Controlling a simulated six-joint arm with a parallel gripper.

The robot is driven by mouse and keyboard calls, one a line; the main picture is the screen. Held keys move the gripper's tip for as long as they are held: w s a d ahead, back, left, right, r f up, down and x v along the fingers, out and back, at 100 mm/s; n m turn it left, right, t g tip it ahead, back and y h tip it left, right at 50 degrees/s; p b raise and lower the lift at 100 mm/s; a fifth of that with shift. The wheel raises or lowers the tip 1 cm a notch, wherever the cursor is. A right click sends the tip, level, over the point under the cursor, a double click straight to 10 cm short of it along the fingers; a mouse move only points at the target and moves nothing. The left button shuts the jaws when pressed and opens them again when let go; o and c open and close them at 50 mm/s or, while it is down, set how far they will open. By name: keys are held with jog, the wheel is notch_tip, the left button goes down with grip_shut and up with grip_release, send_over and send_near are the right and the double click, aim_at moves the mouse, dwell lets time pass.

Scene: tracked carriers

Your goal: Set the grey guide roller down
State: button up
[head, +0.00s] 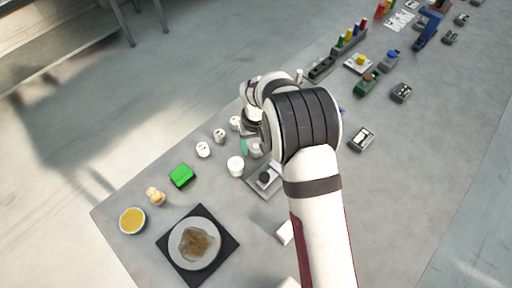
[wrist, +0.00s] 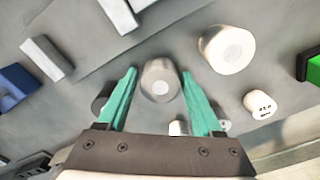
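The grey guide roller (wrist: 160,82) is a short upright cylinder with a paler disc on its end, centred in the wrist view. Whether the roller's underside touches the table cannot be told.
A white cylinder (wrist: 226,48) stands close to the right. A dark knob (head: 264,179) on a grey plate (head: 261,190) is near my gripper.

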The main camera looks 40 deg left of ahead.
aim_at(258, 146)
grip_shut()
jog(key=shift+r, duration=0.3)
jog(key=r, duration=0.4)
jog(key=shift+w+d, duration=0.15)
jog(key=shift+d, duration=0.05)
jog(key=w+d+r+m, duration=0.4)
jog(key=d, duration=0.5)
jog(key=w+d+r+m, duration=0.4)
jog(key=w+d+m, duration=0.1)
jog(key=d, duration=0.5)
jog(key=s+a+f, duration=0.1)
jog(key=a+f, duration=0.1)
jog(key=a, duration=0.1)
jog(key=s+a+f, duration=0.1)
jog(key=a+f, duration=0.1)
jog(key=a, duration=0.1)
jog(key=s+a+f, duration=0.1)
jog(key=a+f, duration=0.1)
jog(key=a, duration=0.2)
jog(key=shift+f, duration=0.35)
jog(key=shift+a+f, duration=0.25)
jog(key=shift+f, duration=0.85)
jog(key=shift+a+f, duration=0.2)
jog(key=shift+f, duration=0.9)
